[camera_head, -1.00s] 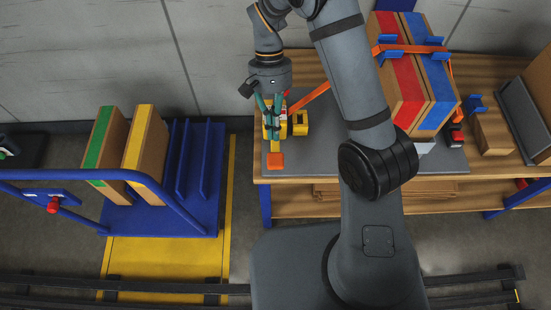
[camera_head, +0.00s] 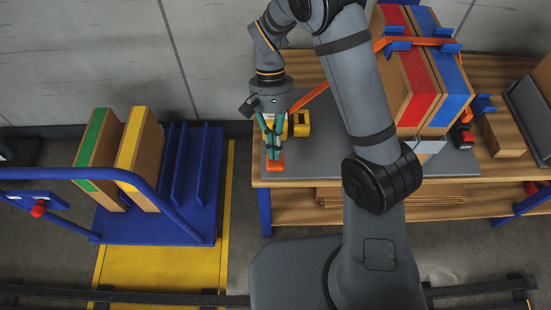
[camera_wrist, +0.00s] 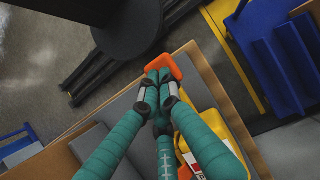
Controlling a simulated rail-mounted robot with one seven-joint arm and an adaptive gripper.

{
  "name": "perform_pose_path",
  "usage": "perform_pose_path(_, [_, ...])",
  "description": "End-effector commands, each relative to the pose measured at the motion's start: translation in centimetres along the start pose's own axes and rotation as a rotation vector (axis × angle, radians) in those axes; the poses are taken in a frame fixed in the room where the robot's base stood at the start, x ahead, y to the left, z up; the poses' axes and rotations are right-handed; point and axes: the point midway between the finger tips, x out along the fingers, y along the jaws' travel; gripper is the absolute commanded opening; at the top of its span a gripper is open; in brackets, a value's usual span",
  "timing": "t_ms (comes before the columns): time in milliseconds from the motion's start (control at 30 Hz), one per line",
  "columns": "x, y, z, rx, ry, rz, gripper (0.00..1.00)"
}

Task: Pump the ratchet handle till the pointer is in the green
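The ratchet handle ends in an orange grip (camera_head: 275,164) that reaches over the front left edge of the grey mat. The orange grip also shows in the wrist view (camera_wrist: 177,68), around and beyond my fingertips. My gripper (camera_head: 273,150) points down at it with its teal fingers close together. In the wrist view, the fingertips (camera_wrist: 158,78) meet over the orange grip, seemingly touching it; I see nothing held between them. The yellow ratchet body (camera_head: 301,123) sits just behind. The orange strap (camera_head: 311,97) runs from it to the cartons. No pointer or green zone can be made out.
Strapped cartons with a red band (camera_head: 414,70) and a blue band stand on the wooden bench (camera_head: 325,182), right of my arm. A blue rack (camera_head: 205,220) with two cartons stands at the left, behind a blue rail. A yellow floor strip (camera_head: 150,265) lies before it.

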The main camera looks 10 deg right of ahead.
Motion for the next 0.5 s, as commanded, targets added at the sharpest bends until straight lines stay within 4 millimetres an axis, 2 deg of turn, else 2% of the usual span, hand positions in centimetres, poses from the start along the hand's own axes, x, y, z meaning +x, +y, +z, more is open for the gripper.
perform_pose_path(167, [0.8, 0.0, -0.4, 0.000, 0.000, 0.000, 0.00])
perform_pose_path(400, [3.5, 0.0, -1.6, -0.001, -0.001, 0.001, 0.00])
perform_pose_path(500, [3.0, 0.0, -1.4, -0.001, 0.000, 0.001, 0.00])
